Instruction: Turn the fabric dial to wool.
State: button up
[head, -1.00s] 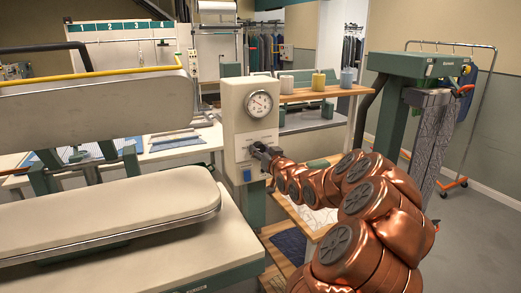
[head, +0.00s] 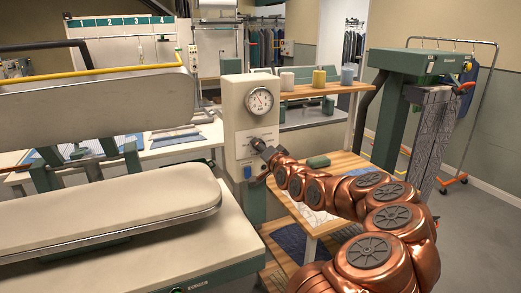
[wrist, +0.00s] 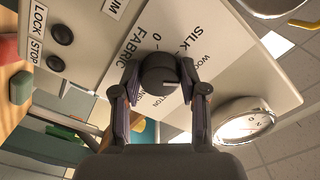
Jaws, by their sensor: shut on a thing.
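The fabric dial (wrist: 157,68) is a round black knob with a light pointer line on a pale panel marked FABRIC. SILK and partly hidden WOOL, COTTON and LINEN labels are around it, tilted in the wrist view. The pointer line lies on the label side, roughly towards COTTON; the exact setting is hard to tell. My gripper (wrist: 159,76) has one finger on each side of the knob and is shut on it. In the head view my gripper (head: 262,148) reaches the front of the cream control box (head: 236,110), hiding the dial.
A round gauge (head: 262,101) sits above the dial. Black buttons (wrist: 60,34) are lower on the panel, near LOCK and STOP labels. A padded press (head: 110,205) stands left, a wooden table (head: 345,165) behind my arm, and a green-topped machine (head: 420,64) right.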

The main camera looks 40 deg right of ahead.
jog(key=shift+d+r+m, duration=0.1)
jog(key=shift+m, duration=0.2)
jog(key=o, duration=1.1)
jog(key=shift+o, duration=0.2)
jog(key=shift+s, duration=0.1)
jog(key=v, duration=1.2)
dwell(0.5)
